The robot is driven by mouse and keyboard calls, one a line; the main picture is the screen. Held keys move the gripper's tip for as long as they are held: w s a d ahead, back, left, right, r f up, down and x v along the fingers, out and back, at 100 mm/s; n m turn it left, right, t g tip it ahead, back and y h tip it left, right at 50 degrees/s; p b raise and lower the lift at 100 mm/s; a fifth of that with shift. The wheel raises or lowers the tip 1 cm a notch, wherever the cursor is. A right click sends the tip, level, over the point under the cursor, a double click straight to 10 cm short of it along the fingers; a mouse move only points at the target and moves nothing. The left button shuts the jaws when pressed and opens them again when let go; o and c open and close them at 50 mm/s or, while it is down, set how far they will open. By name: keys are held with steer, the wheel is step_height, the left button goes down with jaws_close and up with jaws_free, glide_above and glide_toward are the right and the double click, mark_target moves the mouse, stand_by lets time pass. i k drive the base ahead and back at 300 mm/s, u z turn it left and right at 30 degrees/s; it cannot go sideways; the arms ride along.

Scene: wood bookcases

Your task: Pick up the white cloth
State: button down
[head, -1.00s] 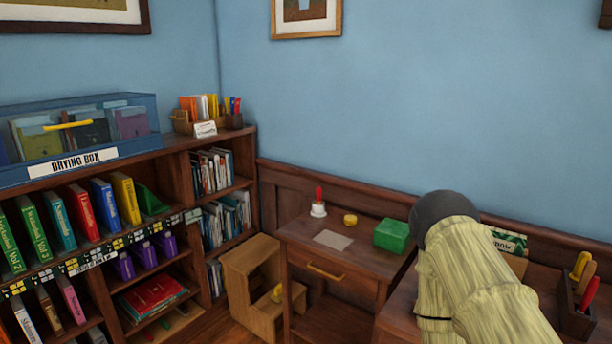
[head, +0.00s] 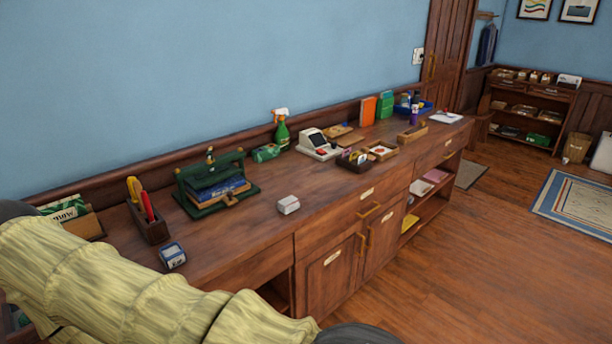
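I cannot pick out a white cloth for certain. A small white block-like item (head: 288,204) lies near the front edge of the long wooden counter (head: 250,240); it is too small to tell whether it is folded cloth. A flat white item (head: 446,117) lies at the counter's far right end, also too small to make out. My arm in its pale yellow cover crosses the lower left of the head view. My gripper is not in view.
On the counter stand a green case with books (head: 215,188), a tool holder (head: 150,219), a small blue-and-white box (head: 173,255), a green spray bottle (head: 281,130) and a cash register (head: 318,145). Open wooden floor (head: 480,260) lies to the right, with a rug (head: 575,203).

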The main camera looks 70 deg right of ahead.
mark_target(288, 205)
steer(key=z, duration=2.25)
